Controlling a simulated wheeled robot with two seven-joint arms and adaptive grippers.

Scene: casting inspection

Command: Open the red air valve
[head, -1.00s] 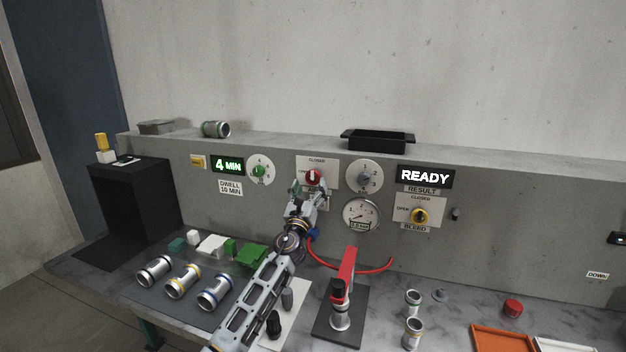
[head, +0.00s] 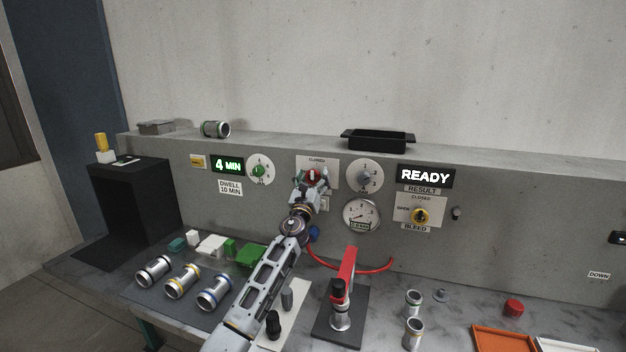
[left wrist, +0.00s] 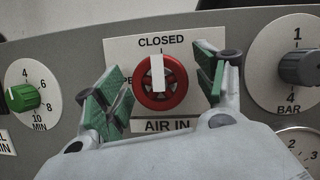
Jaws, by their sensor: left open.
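The red air valve (left wrist: 160,84) is a round red handwheel with a white pointer bar, on a white plate (left wrist: 116,50) marked CLOSED at the top and AIR IN below. Its bar stands nearly upright, toward CLOSED. In the head view the valve (head: 313,175) is partly covered by my gripper. My left gripper (left wrist: 163,88) is open, with one green-padded finger on each side of the wheel. I see gaps between the pads and the rim, though depth is hard to judge. My right gripper is not in view.
Below stand a red clamp (head: 346,270) and a red hose (head: 378,269). Metal cylinders (head: 183,281) lie at left.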

